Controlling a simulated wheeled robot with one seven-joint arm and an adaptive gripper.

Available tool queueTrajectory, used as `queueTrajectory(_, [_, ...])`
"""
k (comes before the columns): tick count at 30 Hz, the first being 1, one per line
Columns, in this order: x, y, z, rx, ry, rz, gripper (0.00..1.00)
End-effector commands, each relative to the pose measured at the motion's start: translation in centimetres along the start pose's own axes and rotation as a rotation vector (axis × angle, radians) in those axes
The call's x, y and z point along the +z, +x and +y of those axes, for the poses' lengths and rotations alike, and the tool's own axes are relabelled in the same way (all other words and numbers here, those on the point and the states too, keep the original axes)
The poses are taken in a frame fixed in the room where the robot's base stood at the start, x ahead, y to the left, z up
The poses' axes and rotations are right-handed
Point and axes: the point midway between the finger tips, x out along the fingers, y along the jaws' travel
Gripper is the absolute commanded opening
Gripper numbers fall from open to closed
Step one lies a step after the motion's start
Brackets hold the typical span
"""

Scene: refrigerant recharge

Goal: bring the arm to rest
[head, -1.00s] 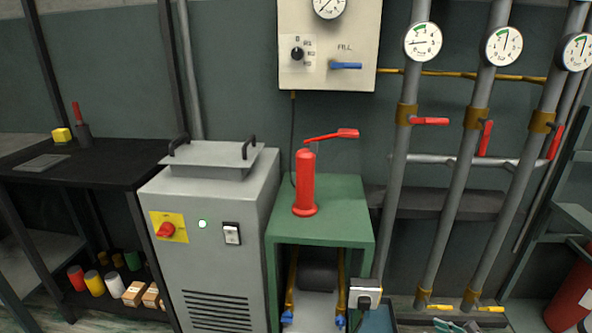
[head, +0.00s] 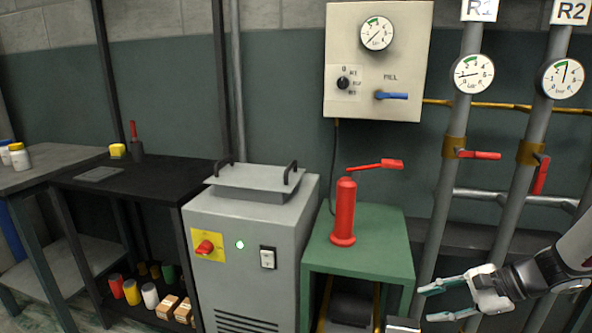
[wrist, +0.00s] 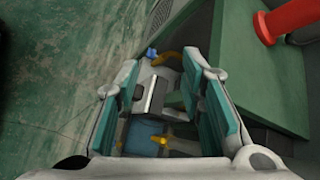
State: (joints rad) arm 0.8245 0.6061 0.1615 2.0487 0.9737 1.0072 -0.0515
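My gripper (head: 432,302) shows at the lower right of the head view, beside the green stand (head: 408,262) and in front of the pipes. Its two teal fingers are spread apart. In the wrist view my gripper (wrist: 160,110) is open and nothing lies between the fingertips. Below the fingers, apart from them, the wrist view shows a grey box-like fitting (wrist: 152,92) and a blue part (wrist: 145,135) with a yellow handle.
A red hand pump (head: 344,215) stands on the green stand. A grey machine (head: 240,235) with a lit green lamp is left of it. A gauge panel (head: 345,100) hangs above. Pipes with red levers (head: 478,155) rise behind my arm. Open floor (wrist: 60,80) shows at left.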

Motion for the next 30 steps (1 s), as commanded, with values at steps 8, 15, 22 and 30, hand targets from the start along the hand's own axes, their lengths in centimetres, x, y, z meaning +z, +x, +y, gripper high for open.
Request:
queueTrajectory(8, [12.7,-1.6,1.1,0.257,-0.352,-0.002,0.36])
queueTrajectory(15, [21.3,-3.8,4.9,0.463,-0.627,0.018,0.36])
queueTrajectory(22, [27.0,-6.7,10.1,0.639,-0.875,0.063,0.36])
queueTrajectory(30, [30.0,-10.4,16.2,0.803,-1.124,0.14,0.36])
